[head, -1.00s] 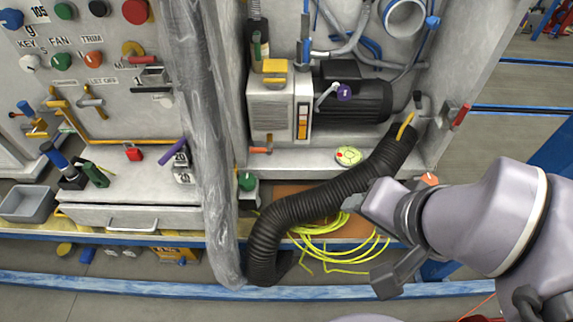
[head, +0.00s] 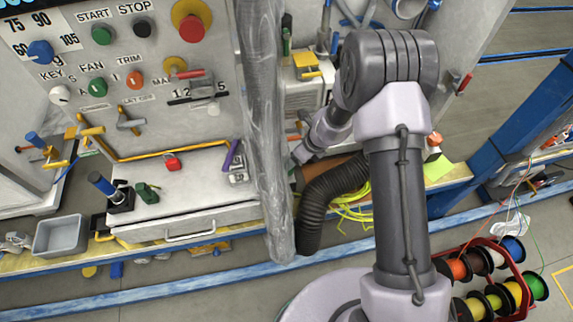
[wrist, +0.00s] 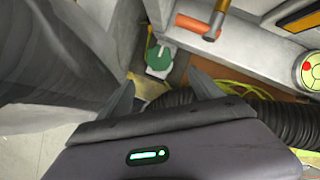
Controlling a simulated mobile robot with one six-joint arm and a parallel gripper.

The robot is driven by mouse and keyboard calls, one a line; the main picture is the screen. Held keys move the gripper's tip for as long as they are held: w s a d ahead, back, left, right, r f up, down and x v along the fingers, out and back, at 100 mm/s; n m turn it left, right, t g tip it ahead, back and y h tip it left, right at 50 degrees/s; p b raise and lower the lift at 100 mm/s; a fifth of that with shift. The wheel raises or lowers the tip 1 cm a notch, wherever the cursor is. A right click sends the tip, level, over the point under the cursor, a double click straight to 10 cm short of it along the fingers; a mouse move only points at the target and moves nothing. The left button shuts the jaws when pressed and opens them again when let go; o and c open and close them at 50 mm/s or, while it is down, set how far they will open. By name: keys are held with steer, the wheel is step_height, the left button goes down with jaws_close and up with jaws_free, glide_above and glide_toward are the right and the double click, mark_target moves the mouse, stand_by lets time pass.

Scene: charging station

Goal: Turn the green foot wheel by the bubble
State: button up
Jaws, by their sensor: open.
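The green foot wheel (wrist: 160,58) shows in the wrist view, on a pale block near the corner of the machine base. My gripper (wrist: 162,92) is open and empty. Its two fingers point toward the wheel from below in the picture, one to each side of it, with a visible gap to it. The round bubble level (wrist: 310,70), yellow-green with a red spot, is at the right edge of the wrist view. In the head view my arm hides the bubble, and I cannot make out the wheel clearly.
A black ribbed hose (wrist: 298,122) runs close behind the fingers, and it crosses the head view (head: 322,200). A plastic-wrapped column (head: 266,140) stands left of my gripper. An orange-handled hammer (wrist: 198,26) lies on the ledge. Yellow cable (head: 352,208) lies behind the hose.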

steer(key=b+x, duration=0.3)
steer(key=x, duration=0.8)
steer(key=shift+w+a+f, duration=0.15)
steer(key=shift+a+f, duration=0.05)
steer(key=shift+f, duration=0.1)
steer(key=shift+c, duration=0.4)
steer(key=c, duration=1.3)
steer(key=shift+o, duration=0.2)
